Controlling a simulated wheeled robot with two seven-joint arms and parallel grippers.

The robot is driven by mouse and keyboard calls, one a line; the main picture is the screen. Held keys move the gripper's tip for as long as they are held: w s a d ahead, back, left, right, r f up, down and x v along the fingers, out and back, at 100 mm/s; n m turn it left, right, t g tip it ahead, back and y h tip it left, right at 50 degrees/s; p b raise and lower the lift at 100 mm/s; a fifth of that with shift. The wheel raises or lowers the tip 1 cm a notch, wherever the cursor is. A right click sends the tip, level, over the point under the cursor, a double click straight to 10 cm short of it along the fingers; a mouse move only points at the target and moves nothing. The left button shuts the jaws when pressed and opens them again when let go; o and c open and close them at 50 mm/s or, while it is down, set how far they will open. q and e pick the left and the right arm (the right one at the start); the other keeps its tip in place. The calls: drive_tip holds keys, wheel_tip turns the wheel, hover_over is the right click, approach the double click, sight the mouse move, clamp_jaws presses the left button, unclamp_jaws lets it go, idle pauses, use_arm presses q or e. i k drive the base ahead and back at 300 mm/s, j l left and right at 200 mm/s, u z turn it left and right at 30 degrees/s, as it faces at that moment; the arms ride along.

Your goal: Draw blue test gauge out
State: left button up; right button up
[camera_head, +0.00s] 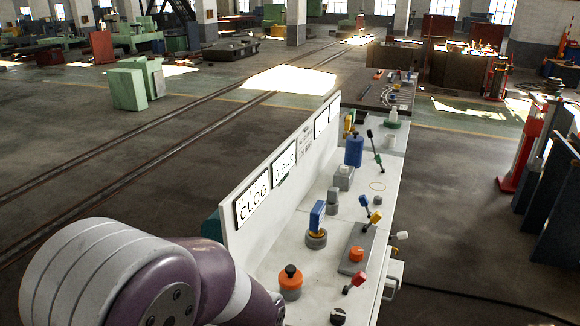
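A blue flat upright block (317,214) stands in a round grey base (316,239) with a yellow band between them, on the white console top. A blue cylinder with a narrow top (354,151) stands farther back on the same console. Which of these two blue things is the test gauge, I cannot tell for sure. My arm, white and purple, fills the lower left, in front of the console's near left end. Neither gripper shows in this view.
The white console (284,257) carries an orange knob with a black top (290,280), a red-tipped lever (356,282), a yellow-tipped lever (373,215) and an orange button (356,254). A tall white panel with display plates (252,200) lines its left side. Open floor lies to the left.

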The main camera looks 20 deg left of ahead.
sight(317, 215)
drive_tip(key=i+l+u, duration=0.15)
drive_tip(key=l+u, duration=0.25)
drive_tip(key=i+l+u, duration=0.1)
drive_tip(key=l+u, duration=1)
drive_tip(key=l, duration=0.2)
